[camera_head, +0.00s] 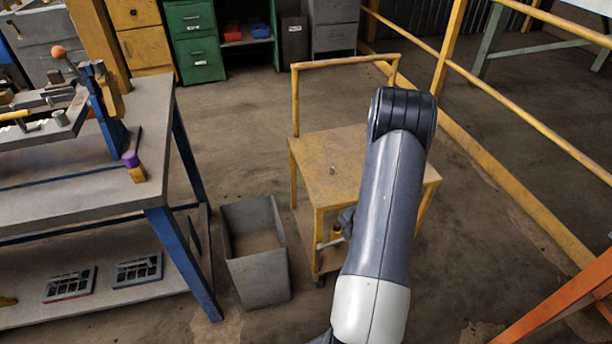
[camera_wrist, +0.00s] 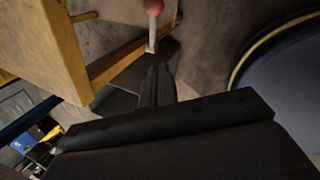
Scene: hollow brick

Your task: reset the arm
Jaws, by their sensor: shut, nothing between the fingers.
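My arm rises in the right middle of the head view, in front of the yellow cart (camera_head: 340,160). My gripper is mostly hidden behind the arm link there. In the wrist view my gripper (camera_wrist: 157,72) shows its dark fingers together, with nothing between them. A pale rod with a red ball end (camera_wrist: 153,6) shows beyond the fingertips; I cannot tell its distance. The cart also shows at the left of the wrist view (camera_wrist: 40,55), beside the gripper.
A grey workbench (camera_head: 85,205) with blue legs stands at left, carrying a vise. Two flat pieces with openings (camera_head: 70,284) (camera_head: 137,269) lie on its lower shelf. A grey bin (camera_head: 262,275) stands between bench and cart. Yellow rails (camera_head: 520,115) run at right. Floor behind is clear.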

